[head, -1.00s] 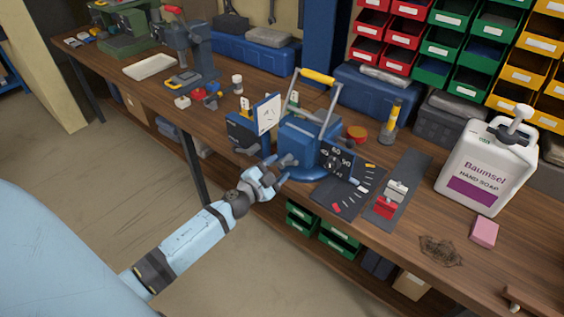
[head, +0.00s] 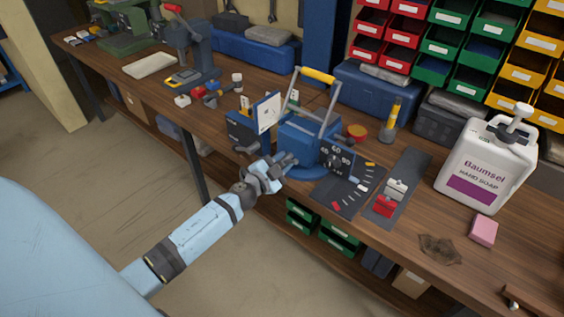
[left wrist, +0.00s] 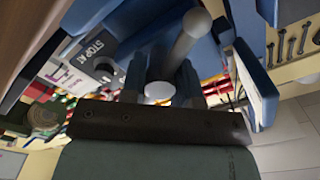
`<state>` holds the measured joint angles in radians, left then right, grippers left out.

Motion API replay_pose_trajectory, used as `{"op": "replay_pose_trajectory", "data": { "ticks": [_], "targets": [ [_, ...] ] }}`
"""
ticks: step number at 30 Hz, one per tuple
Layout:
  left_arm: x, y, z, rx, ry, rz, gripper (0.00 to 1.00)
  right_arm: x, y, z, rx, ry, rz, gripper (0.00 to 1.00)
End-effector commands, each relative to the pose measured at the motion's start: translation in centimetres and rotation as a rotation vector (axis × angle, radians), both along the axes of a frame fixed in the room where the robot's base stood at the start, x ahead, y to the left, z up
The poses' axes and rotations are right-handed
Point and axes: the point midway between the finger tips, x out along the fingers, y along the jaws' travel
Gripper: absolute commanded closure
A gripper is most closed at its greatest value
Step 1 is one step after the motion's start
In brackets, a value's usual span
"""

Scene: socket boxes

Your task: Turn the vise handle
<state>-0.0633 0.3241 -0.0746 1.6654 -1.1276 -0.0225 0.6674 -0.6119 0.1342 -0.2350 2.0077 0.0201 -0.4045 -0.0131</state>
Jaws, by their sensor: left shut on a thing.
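The blue vise (head: 302,143) stands on its round base at the front edge of the wooden bench. My left gripper (head: 287,162) is at the front of the vise, at the end of my light blue arm. In the left wrist view, the pale metal vise handle (left wrist: 188,42) with rounded ends runs between the two fingers of my left gripper (left wrist: 158,75). The fingers are shut on it. In the head view the handle is mostly hidden by the gripper. My right gripper is not in view.
A blue holder with a white card (head: 267,113) stands close left of the vise. A dark panel with white markings (head: 337,160) stands close right. Behind is a carrier with a yellow grip (head: 318,75). A soap bottle (head: 487,168) stands farther right. The floor in front is clear.

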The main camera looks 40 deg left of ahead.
Motion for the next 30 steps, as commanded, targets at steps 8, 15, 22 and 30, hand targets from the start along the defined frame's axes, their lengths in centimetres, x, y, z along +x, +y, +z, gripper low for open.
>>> {"op": "replay_pose_trajectory", "data": {
  "ticks": [8,15,22,30],
  "targets": [
    [-0.02,0.00,-0.04,0.119,-0.009,0.000,0.95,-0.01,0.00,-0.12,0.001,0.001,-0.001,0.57],
    [-0.02,0.03,-0.04,0.283,-0.022,0.000,0.95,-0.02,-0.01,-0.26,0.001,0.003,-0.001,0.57],
    [-0.02,0.05,-0.01,0.411,-0.032,-0.001,0.95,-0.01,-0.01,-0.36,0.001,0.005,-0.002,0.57],
    [-0.03,0.05,0.02,0.485,-0.037,-0.001,0.95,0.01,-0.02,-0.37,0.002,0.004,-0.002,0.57]
  ]
}}
